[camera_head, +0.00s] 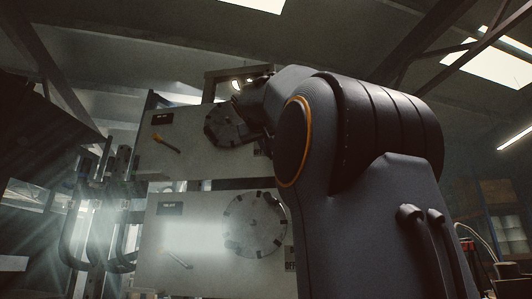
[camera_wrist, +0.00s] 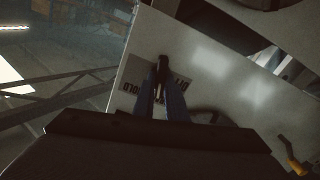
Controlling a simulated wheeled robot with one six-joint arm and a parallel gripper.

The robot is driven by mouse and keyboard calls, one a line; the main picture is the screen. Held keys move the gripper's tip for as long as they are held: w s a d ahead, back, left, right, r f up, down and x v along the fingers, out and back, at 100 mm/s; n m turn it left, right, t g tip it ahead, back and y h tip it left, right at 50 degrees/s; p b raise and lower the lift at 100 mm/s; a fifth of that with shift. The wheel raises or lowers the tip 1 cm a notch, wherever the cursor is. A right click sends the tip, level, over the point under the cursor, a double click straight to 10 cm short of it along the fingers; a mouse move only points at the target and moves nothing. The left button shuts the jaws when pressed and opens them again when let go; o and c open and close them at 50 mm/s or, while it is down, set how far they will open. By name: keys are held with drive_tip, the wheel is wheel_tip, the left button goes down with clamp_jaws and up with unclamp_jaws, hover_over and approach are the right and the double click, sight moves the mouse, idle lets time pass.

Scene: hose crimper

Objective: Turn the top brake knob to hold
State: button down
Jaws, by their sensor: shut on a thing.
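The top brake knob (camera_wrist: 163,64) is a small dark bar on the pale top panel, seen in the wrist view. A grey label plate with dark lettering (camera_wrist: 130,88) lies around it; the letters appear inverted and are partly covered. My gripper (camera_wrist: 161,88) is shut on the knob, with its two fingers close together in front of the plate. The fingers hide much of the knob, and I cannot read its exact setting. In the head view, the top panel (camera_head: 175,135) is visible, but my arm hides the knob and the fingertips.
The top panel carries a round dark dial (camera_head: 226,126) and an orange-ended lever (camera_head: 166,143), whose orange part also shows in the wrist view (camera_wrist: 297,165). A lower panel has a similar dial (camera_head: 255,224) and a pale lever (camera_head: 179,260). Dark hoses (camera_head: 72,245) hang at the left.

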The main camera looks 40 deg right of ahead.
drive_tip(key=m+b, duration=0.2)
drive_tip(key=m, duration=0.2)
drive_tip(key=m+b, duration=0.2)
drive_tip(key=m, duration=0.2)
drive_tip(key=shift+s+d+m+b, duration=0.15)
drive_tip(key=shift+d+m+b, duration=0.05)
drive_tip(key=shift+m+b, duration=0.2)
idle(0.4)
drive_tip(key=c, duration=1.8)
unclamp_jaws()
drive_tip(key=b+v, duration=0.2)
drive_tip(key=v, duration=0.6)
drive_tip(key=shift+b, duration=0.4)
